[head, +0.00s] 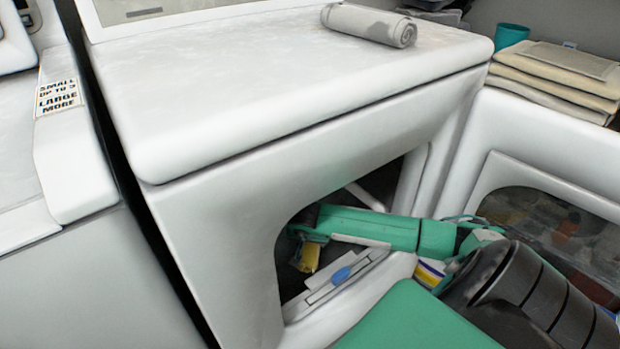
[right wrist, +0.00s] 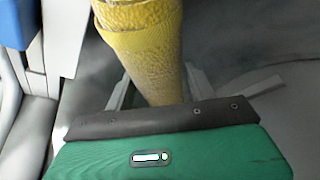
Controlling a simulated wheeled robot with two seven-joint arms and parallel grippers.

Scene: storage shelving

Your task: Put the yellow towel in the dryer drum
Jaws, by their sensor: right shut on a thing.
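The yellow towel (right wrist: 140,45) fills the top middle of the right wrist view and looks rolled or bunched. A small part of the towel (head: 307,258) also shows in the head view, inside the dark opening of the white dryer (head: 215,190). My right gripper (head: 300,236) reaches through that opening and is shut on the towel. Its fingers (right wrist: 150,92) lie on both sides of the towel in the right wrist view. Most of the towel and the drum's inside are hidden in the head view. My left gripper is not in view.
A rolled grey towel (head: 368,24) lies on top of the dryer. Folded beige towels (head: 555,78) and a teal cup (head: 510,36) stand on the machine at right. Another white machine (head: 75,170) stands at left. The opening's rim is close around my right arm.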

